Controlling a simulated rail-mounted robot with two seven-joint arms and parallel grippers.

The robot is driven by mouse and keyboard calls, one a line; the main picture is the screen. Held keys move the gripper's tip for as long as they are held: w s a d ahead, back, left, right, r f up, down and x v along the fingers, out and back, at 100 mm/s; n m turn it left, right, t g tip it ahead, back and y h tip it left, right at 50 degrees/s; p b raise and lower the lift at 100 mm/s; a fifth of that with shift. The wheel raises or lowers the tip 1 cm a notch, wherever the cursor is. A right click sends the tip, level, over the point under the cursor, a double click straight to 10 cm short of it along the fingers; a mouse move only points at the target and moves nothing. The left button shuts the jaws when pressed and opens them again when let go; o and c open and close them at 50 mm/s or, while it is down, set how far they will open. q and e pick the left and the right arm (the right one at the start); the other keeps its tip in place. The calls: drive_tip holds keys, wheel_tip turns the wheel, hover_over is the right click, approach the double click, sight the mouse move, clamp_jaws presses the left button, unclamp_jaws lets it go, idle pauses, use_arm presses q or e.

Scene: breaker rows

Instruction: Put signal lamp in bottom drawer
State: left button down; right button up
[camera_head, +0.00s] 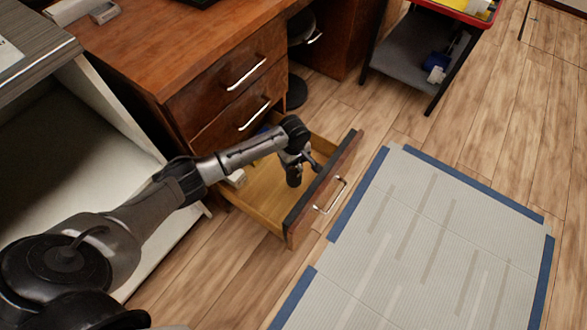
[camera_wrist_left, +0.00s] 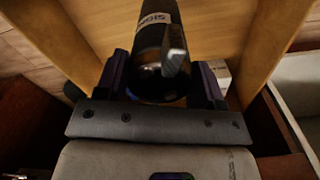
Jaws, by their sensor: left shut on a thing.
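The bottom drawer (camera_head: 262,197) of the wooden desk is pulled out, and its light wood floor shows. My left gripper (camera_head: 300,165) is inside the drawer area, near the front panel. My right gripper is not in view.
A small white box (camera_head: 236,178) lies at the drawer's left side and shows in the left wrist view (camera_wrist_left: 220,72). Two upper drawers (camera_head: 228,85) are shut. A grey mat (camera_head: 430,240) with blue edges lies right of the drawer. A cart (camera_head: 415,55) stands behind.

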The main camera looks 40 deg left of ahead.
use_arm(q)
wheel_tip(320, 180, down, 4)
drive_tip(key=shift+r+b, duration=0.15)
drive_tip(key=shift+b, duration=0.9)
drive_tip(key=shift+f, duration=0.4)
drive_tip(key=shift+w, duration=0.1)
drive_tip(key=shift+c, duration=1.1)
unclamp_jaws()
drive_tip(key=shift+f, duration=0.15)
